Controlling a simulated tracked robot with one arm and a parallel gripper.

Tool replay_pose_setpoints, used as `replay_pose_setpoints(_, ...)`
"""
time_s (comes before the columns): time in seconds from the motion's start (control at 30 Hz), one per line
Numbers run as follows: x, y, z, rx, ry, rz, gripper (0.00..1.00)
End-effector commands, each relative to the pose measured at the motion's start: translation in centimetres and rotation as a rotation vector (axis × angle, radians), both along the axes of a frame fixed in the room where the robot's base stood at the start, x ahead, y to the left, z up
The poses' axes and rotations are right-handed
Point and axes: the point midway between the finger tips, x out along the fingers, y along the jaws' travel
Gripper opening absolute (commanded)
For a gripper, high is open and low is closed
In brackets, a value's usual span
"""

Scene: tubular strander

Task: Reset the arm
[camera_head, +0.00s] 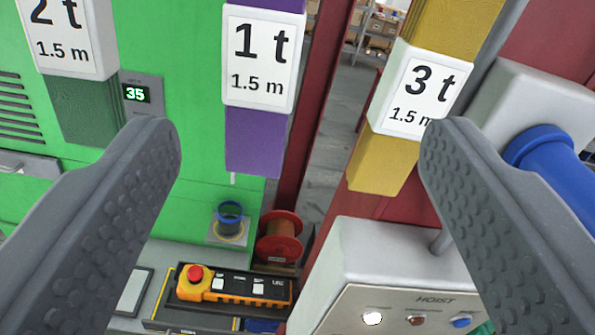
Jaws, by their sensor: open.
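My gripper (298,158) is in view as two grey, dimpled fingers, one at the left and one at the right. The fingers are wide apart and nothing is between them. Beyond them hang three labelled slings: a green one marked 2 t (85,110), a purple one marked 1 t (258,135) and a yellow one marked 3 t (378,165). The fingers hide parts of the scene at both lower sides.
A grey hoist box (385,265) with buttons stands at the lower right. A yellow and black pendant with a red button (235,286) lies at the bottom. A reel (280,238) and blue cup (230,216) sit behind it. A green cabinet (180,190) fills the left.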

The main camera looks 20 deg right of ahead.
Motion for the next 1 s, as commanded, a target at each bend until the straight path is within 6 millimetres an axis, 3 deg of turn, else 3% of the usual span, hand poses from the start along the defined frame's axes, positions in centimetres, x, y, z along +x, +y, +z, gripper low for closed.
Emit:
replay_pose_setpoints(0.47,-1.4,1.1,0.0,0.003,0.0,0.012,0.69)
replay_pose_setpoints(0.57,-1.5,3.2,-0.3,0.013,0.011,0.047,0.69)
replay_pose_setpoints(0.77,-3.1,10.2,-1.5,0.059,0.038,0.148,0.69)
replay_pose_setpoints(1.0,-6.3,17.6,-5.2,0.116,0.094,0.232,0.69)
